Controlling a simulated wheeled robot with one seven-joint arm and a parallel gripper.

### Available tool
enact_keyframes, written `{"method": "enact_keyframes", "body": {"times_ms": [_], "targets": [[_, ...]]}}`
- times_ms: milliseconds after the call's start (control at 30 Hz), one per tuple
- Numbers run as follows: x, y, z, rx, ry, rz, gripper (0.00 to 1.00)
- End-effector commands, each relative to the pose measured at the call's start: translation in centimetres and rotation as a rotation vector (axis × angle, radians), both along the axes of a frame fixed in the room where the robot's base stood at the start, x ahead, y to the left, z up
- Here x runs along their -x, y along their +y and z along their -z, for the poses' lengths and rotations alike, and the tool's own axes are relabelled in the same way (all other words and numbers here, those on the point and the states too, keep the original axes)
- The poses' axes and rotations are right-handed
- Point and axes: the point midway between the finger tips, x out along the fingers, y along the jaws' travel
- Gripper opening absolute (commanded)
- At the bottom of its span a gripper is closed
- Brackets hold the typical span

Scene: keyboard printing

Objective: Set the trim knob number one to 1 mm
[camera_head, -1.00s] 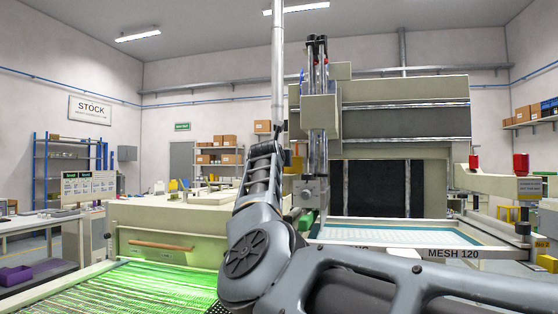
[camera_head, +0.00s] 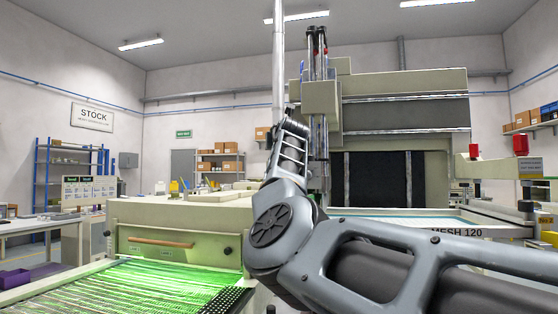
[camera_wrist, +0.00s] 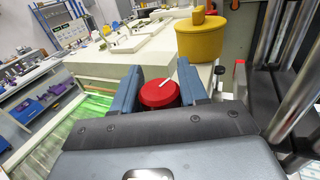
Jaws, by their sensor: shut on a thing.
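The lower part of the knob is hidden behind the dark gripper body. No scale or number around the knob can be read. In the head view my arm hides the gripper and this knob.
A yellow round container (camera_wrist: 205,42) stands just beyond the right finger. Upright metal rods (camera_wrist: 290,80) are close on the right. The screen frame marked MESH 120 (camera_head: 465,233) lies right of my arm. A green-lit bed (camera_head: 150,285) is at the lower left.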

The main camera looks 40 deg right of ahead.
Motion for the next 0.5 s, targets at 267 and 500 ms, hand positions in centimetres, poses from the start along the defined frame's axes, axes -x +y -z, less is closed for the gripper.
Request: {"method": "enact_keyframes", "body": {"times_ms": [267,500], "targets": [[0.02,0.15,0.76,-0.002,-0.004,-0.146,0.12],[-0.09,0.43,0.46,-0.002,-0.003,-0.250,0.12]]}}
